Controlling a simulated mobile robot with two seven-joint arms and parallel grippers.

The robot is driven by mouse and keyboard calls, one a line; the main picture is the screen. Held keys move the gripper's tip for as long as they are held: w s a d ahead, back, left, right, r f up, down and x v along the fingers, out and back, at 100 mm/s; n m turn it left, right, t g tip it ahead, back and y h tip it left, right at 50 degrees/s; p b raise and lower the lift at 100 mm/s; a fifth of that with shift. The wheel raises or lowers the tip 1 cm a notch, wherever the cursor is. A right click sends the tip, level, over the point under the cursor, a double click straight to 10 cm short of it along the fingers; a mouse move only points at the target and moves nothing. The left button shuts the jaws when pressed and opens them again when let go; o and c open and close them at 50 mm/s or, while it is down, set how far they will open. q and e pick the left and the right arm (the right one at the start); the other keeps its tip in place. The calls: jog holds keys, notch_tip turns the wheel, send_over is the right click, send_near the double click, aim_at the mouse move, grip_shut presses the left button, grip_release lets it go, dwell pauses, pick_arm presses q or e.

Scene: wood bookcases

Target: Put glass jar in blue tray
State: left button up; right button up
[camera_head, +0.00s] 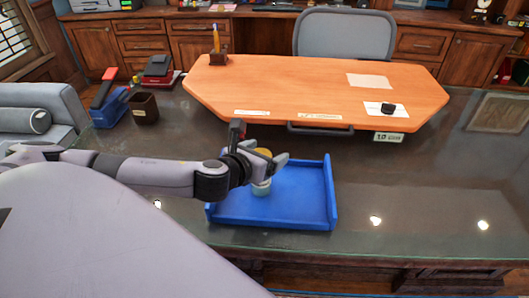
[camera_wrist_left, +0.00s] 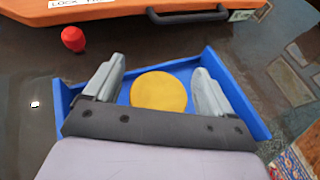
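The glass jar (camera_head: 262,187) has a yellow lid and stands upright in the blue tray (camera_head: 300,213), toward its left side. The lid also shows in the left wrist view (camera_wrist_left: 159,92), with the tray around it. My left gripper (camera_head: 267,164) is over the jar, one finger on each side of the lid. In the left wrist view the fingers (camera_wrist_left: 158,88) are spread, with a narrow gap to the lid on both sides. The gripper partly hides the jar in the head view. My right gripper is in neither view.
The tray lies on a dark glass-topped desk, near its front edge. An orange-brown raised board (camera_head: 300,85) lies behind it. A small red object (camera_wrist_left: 74,39) is left of the tray. A dark cup (camera_head: 144,107) and blue holder (camera_head: 109,108) stand at left. The desk's right side is clear.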

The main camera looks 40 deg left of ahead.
pick_arm(q)
jog(key=shift+r, duration=0.25)
jog(key=v, duration=1.2)
jog(key=shift+p, duration=0.3)
jog(key=shift+f, duration=0.15)
